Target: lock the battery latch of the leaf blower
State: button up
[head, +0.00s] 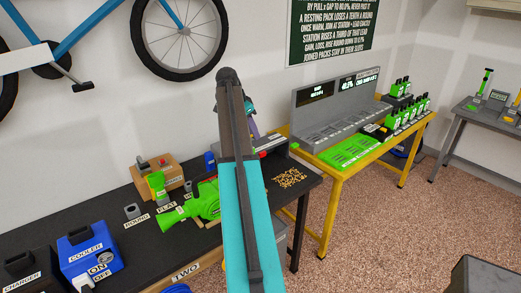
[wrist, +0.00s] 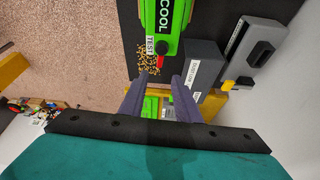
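The green leaf blower (head: 205,204) lies on the black bench, its nozzle toward the lower left. Its right end is hidden behind my teal arm, and I cannot make out the battery latch. My gripper (head: 252,128) is mostly hidden behind the arm in the head view. In the wrist view my gripper (wrist: 158,88) is open, its two purple fingers apart with nothing between them.
The black bench (head: 130,240) also holds a blue cooler (head: 90,255), a charger (head: 30,270), a brown box (head: 158,172) and scattered bits (head: 290,177). A yellow table (head: 338,190) with a grey station (head: 335,108) stands right. A grey box (wrist: 203,62) lies right of the fingers.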

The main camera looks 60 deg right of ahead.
aim_at(261, 153)
jog(key=shift+p+x, duration=1.7)
jog(key=shift+x, duration=4.1)
grip_shut()
